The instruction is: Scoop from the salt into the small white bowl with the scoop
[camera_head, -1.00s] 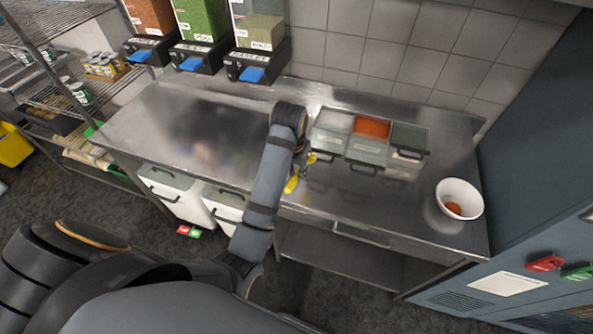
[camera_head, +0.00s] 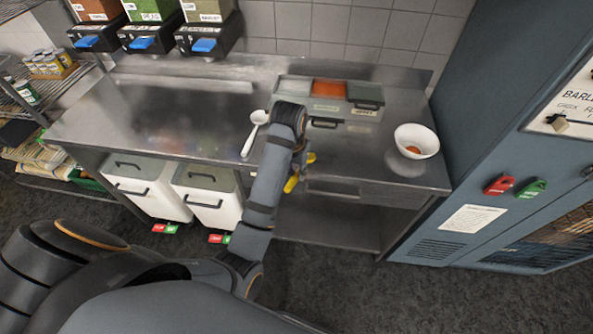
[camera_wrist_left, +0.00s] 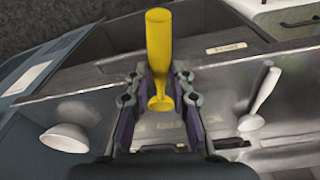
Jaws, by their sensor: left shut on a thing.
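My left gripper (camera_head: 303,167) is shut on a yellow scoop (camera_head: 292,184), held near the counter's front edge. In the left wrist view, the gripper (camera_wrist_left: 160,78) closes on its narrow part, with the yellow handle (camera_wrist_left: 159,35) sticking out. The ingredient box (camera_head: 360,113) stands behind the gripper. My right gripper is not in view.
A white spoon-like scoop (camera_head: 249,140) lies on the steel counter (camera_head: 175,115) left of my arm. The counter further left is clear. Dispensers (camera_head: 208,38) stand at the back left, and a blue-grey cabinet (camera_head: 480,130) borders the right side.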

